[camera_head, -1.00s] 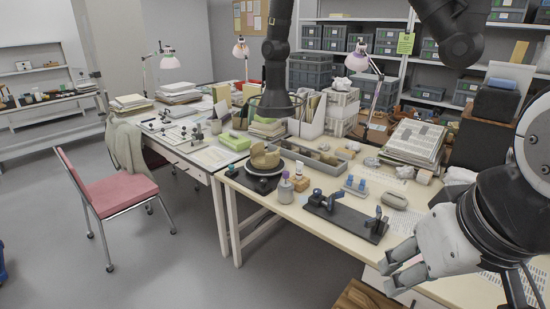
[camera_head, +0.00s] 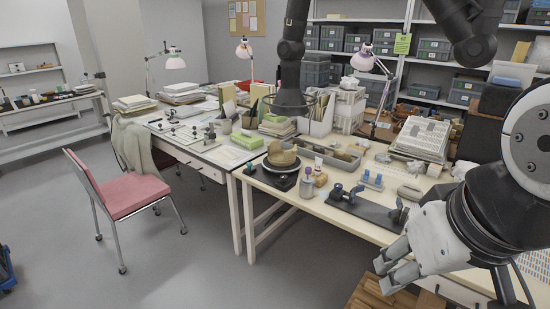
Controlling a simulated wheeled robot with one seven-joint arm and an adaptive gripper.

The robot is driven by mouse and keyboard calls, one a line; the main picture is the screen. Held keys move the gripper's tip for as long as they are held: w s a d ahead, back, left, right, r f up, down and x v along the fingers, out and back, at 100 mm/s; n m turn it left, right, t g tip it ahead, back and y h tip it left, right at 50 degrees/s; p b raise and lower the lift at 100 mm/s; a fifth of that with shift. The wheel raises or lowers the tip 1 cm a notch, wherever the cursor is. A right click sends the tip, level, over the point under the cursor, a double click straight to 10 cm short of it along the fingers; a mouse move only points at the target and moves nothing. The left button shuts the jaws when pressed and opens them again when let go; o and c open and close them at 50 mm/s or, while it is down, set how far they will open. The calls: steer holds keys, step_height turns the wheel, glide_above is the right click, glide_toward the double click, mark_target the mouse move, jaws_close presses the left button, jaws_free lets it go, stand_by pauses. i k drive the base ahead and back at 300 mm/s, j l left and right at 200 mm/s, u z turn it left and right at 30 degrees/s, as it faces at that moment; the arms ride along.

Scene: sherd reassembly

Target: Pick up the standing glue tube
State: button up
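My gripper (camera_head: 386,277) is at the lower right, in front of the near table edge. Its two pale fingers are apart with nothing seen between them. A grey bottle with a purplish top (camera_head: 307,187) stands upright near the front edge of the table. My gripper is well apart from all of these.
The worktable (camera_head: 290,209) carries a round stand with a tan pot (camera_head: 282,155), a long grey tray (camera_head: 335,160), and a black fixture with blue clamps (camera_head: 366,210). A wooden crate (camera_head: 372,294) is below my gripper. A pink chair (camera_head: 130,195) stands left on open floor.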

mark_target(319, 162)
steer(key=i+j+z, duration=0.1)
steer(key=j+z, duration=0.15)
steer(key=j, duration=0.35)
steer(key=j+z, duration=0.2)
steer(key=j, duration=0.45)
steer(key=i+j+z, duration=0.3)
steer(key=i+j, duration=0.15)
steer(key=j, duration=0.2)
steer(key=i+j+z, duration=0.15)
steer(key=j, duration=0.15)
steer(key=i+j+z, duration=0.15)
steer(key=j, duration=0.25)
steer(key=i+j+z, duration=0.15)
steer(key=j, duration=0.25)
steer(key=i+j+z, duration=0.15)
steer(key=i+j, duration=0.25)
steer(key=i+j+z, duration=0.15)
steer(key=i+j, duration=0.2)
steer(key=j, duration=0.1)
